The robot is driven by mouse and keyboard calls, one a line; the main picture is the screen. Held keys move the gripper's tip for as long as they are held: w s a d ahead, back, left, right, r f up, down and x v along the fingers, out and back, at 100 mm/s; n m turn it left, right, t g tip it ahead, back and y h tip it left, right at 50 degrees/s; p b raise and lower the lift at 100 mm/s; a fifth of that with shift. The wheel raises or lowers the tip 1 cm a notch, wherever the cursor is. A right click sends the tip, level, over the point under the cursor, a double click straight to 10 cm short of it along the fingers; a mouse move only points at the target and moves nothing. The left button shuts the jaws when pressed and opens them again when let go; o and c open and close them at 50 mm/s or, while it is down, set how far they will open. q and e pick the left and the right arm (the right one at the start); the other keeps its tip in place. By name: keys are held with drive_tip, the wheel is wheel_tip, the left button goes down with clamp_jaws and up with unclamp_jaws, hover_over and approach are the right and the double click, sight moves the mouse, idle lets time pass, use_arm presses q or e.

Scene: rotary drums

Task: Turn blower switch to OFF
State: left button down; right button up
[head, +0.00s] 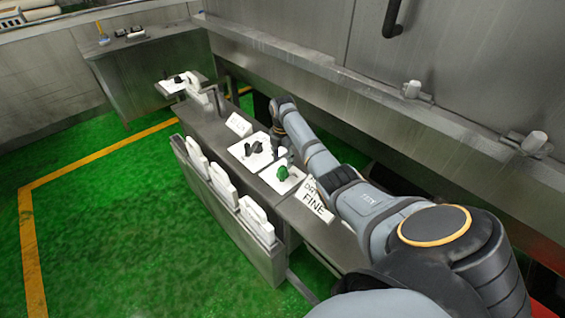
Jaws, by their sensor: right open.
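A green knob (282,173) sits on a white plate on the steel console. A black knob (254,147) sits on another white plate just beyond it. I cannot read which of them is the blower switch, nor its setting. My right arm reaches in from the lower right over the console. Its small, dark gripper (278,139) points down, open, beside the black knob's plate and a little beyond the green knob. I cannot tell whether it touches anything. My left gripper is not in view.
A further black switch (178,79) is at the far end. A steel wall with a ledge (440,130) runs along the right. Green floor (110,220) is open at left.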

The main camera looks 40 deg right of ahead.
wheel_tip(320, 180, up, 6)
drive_tip(key=shift+f, duration=0.15)
idle(0.5)
